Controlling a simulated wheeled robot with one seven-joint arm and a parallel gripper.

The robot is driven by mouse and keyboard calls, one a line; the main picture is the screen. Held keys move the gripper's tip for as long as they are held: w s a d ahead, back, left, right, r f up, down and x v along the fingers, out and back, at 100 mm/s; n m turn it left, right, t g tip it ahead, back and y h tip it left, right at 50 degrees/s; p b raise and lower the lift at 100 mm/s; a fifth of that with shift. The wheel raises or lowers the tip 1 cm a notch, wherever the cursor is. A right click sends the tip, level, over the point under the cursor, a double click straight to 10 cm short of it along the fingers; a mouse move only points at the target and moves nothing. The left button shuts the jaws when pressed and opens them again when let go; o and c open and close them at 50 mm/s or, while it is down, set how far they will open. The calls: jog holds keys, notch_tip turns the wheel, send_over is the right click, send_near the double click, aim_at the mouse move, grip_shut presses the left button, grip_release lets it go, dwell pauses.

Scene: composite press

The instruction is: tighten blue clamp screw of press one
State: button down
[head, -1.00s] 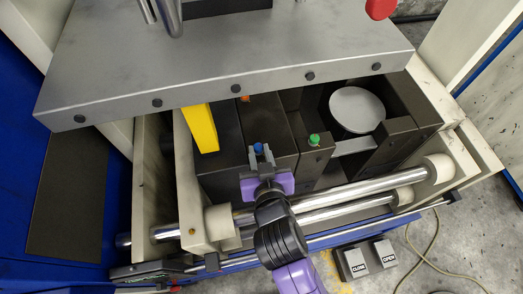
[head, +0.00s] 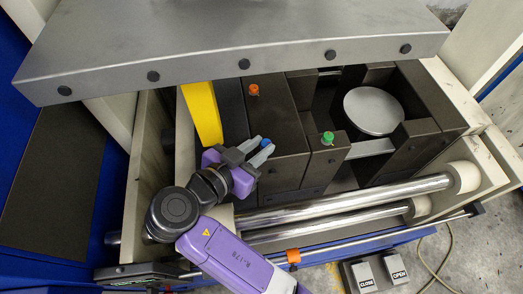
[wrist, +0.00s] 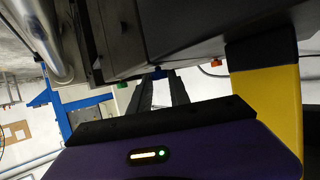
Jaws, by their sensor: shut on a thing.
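The blue clamp screw (head: 265,142) is a small blue knob at the front of the dark press block, mostly covered by my gripper's fingers. The green screw (head: 328,138) stands upright to the right, and the orange screw (head: 253,90) is further back. Neither is touched.
A thick grey plate (head: 240,45) overhangs the back. A yellow block (head: 203,112) stands close to the left of my gripper. Steel rods (head: 340,203) run across the front. A round grey disc (head: 375,110) lies to the right. CLOSE and OPEN buttons (head: 378,272) are at the front.

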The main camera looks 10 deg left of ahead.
jog(key=shift+a+f+m+g+h+b, duration=0.15)
jog(key=shift+m+g+h+b, duration=0.25)
jog(key=shift+m+h, duration=0.15)
jog(key=shift+w+m, duration=0.1)
jog(key=shift+m, duration=0.15)
jog(key=c, duration=1.2)
grip_release()
jog(key=v, duration=0.7)
jog(key=shift+s+a, duration=0.2)
jog(key=shift+a, duration=0.05)
